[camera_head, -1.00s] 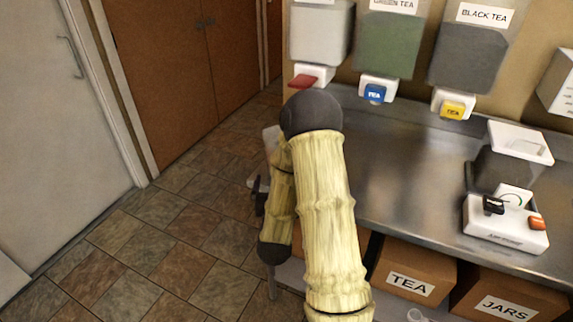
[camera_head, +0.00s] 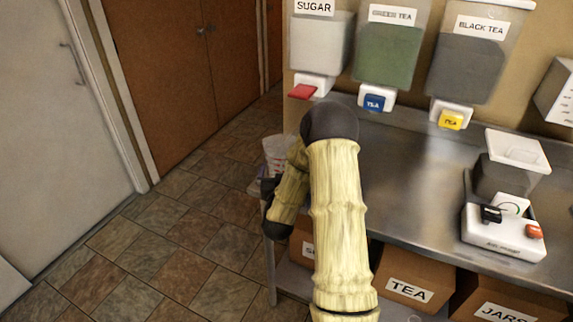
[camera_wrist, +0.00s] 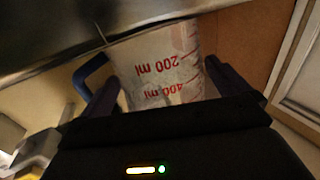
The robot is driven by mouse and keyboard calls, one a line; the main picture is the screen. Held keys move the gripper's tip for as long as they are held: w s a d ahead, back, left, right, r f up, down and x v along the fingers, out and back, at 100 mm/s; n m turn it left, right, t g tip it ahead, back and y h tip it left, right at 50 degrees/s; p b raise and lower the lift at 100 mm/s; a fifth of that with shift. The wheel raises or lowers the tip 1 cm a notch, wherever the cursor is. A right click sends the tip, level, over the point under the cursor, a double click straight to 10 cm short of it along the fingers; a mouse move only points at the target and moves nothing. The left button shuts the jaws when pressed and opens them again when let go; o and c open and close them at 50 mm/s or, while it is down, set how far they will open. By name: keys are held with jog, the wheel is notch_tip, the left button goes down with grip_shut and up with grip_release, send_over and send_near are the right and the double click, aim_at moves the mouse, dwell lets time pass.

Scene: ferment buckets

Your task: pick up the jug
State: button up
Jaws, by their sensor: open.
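The jug (camera_wrist: 165,72) is a clear measuring jug with red markings, "200 ml" and "400 ml", which read upside down in the wrist view. Its blue handle (camera_wrist: 88,72) is on the left. My gripper (camera_wrist: 172,92) is open, with one dark finger on each side of the jug. I cannot tell whether the fingers touch it. The jug's lower picture part is hidden behind the dark gripper body. In the head view my arm hides most of the gripper; a pale translucent thing (camera_head: 277,152) shows beside the arm, and I cannot tell if it is the jug.
A steel counter (camera_head: 420,185) carries a white and black appliance (camera_head: 505,222) at right. Sugar (camera_head: 318,48), green tea (camera_head: 387,52) and black tea (camera_head: 472,62) dispensers hang above it. Boxes labelled TEA (camera_head: 415,285) and JARS (camera_head: 505,305) are below. The tiled floor (camera_head: 170,245) at left is clear.

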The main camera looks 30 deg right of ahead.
aim_at(276, 147)
jog(key=x, duration=0.2)
jog(key=shift+w+d, duration=0.2)
jog(key=shift+w, duration=0.05)
dwell(0.3)
jog(key=c, duration=0.7)
